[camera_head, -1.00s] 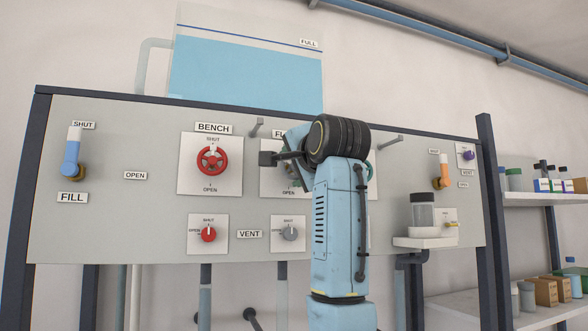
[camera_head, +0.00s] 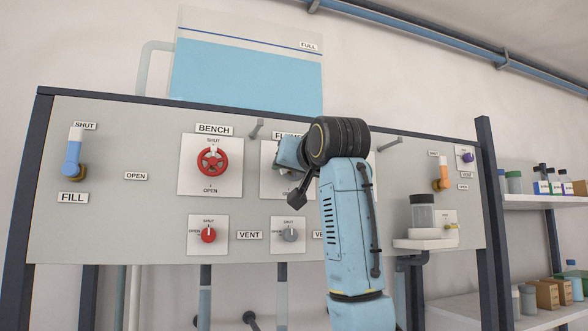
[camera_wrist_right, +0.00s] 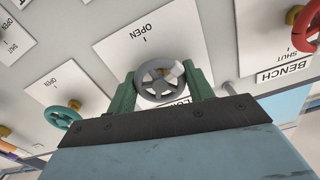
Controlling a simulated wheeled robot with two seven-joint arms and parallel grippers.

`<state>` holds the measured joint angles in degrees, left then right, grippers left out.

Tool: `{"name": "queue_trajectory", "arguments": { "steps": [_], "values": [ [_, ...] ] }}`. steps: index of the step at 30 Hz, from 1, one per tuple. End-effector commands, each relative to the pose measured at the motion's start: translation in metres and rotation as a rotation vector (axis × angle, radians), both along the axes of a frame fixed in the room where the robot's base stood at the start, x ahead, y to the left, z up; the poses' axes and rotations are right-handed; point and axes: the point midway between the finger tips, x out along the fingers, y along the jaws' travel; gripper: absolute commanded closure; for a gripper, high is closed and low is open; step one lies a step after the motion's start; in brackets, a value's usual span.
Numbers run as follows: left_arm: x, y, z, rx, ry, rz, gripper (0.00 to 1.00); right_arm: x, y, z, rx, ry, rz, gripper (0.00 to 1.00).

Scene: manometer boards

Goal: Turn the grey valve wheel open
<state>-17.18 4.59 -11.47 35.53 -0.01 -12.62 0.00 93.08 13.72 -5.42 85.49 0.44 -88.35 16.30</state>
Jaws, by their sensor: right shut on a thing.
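The grey valve wheel (camera_wrist_right: 150,90) shows in the right wrist view, on a white plate (camera_wrist_right: 150,45) with an upside-down OPEN label above it. A white mark (camera_wrist_right: 178,68) is on the wheel's upper right side in that view. My right gripper (camera_wrist_right: 163,86) has its two green fingers on either side of the wheel and is shut on it. In the head view my right gripper (camera_head: 291,156) is in front of the second plate, right of the BENCH plate, and hides the wheel. My left gripper is not in view.
A red wheel (camera_head: 212,161) is on the BENCH plate to the left. Red (camera_head: 208,235) and grey (camera_head: 290,235) vent knobs are below. Pegs (camera_head: 256,129) (camera_head: 390,143) stick out above. A jar (camera_head: 422,212) stands on a small shelf (camera_head: 425,243) at the right.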

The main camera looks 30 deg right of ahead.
Motion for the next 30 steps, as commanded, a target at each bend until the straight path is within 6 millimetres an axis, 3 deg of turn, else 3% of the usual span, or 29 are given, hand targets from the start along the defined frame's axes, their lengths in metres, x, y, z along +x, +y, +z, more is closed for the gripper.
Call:
{"name": "queue_trajectory", "arguments": {
  "steps": [30],
  "values": [
    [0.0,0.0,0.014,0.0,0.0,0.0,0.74,0.002,-0.001,-0.003,-0.917,0.233,0.002,0.71]
  ]
}}
